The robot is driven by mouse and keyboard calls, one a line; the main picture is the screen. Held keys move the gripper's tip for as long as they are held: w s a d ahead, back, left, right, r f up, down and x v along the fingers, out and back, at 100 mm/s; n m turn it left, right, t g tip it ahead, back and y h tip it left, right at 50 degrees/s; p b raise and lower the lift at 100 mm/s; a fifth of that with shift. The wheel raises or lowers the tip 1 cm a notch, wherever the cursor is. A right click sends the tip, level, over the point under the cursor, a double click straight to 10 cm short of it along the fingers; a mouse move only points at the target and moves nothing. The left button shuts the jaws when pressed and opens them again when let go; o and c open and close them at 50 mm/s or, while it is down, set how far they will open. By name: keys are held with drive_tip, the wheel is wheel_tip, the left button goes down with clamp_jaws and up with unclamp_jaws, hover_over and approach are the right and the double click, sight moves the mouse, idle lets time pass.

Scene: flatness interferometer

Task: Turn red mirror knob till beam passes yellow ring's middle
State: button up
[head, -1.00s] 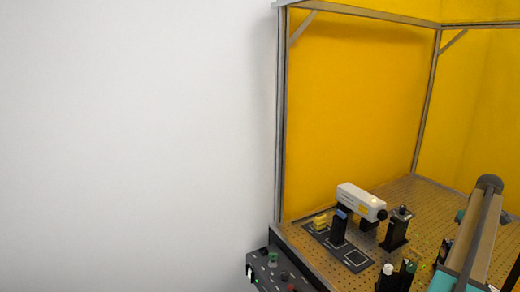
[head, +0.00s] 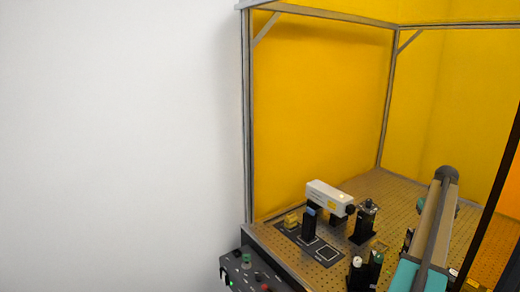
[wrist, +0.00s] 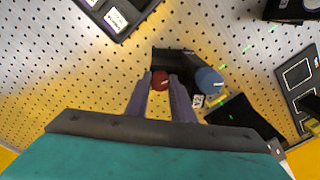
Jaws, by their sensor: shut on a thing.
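In the wrist view the red knob (wrist: 160,80) sits between the fingertips of my gripper (wrist: 160,77), which is shut on it. The knob is on a black mount (wrist: 172,58) standing on the perforated board. A blue knob (wrist: 208,80) is on the same mount, just right of my right finger. Small green beam spots (wrist: 249,47) show to the right of the mount. I cannot make out the yellow ring or where the beam crosses it. In the head view my arm covers the area, and the gripper and red knob are hidden.
In the head view a white laser box (head: 328,196) stands on the perforated board, with black mounts (head: 363,226) close by. A control box (head: 247,271) hangs at the front edge. A dark tray (wrist: 118,20) is at the wrist view's top.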

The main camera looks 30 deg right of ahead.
drive_tip(key=m, duration=0.4)
drive_tip(key=shift+p, duration=0.3)
drive_tip(key=o, duration=0.8)
drive_tip(key=shift+c, duration=0.2)
drive_tip(key=shift+r+p, duration=1.4)
drive_tip(key=shift+r, duration=1.65)
drive_tip(key=shift+r+p, duration=0.7)
drive_tip(key=shift+r, duration=0.8)
wheel_tip(320, 180, up, 8)
drive_tip(key=shift+s, duration=0.1)
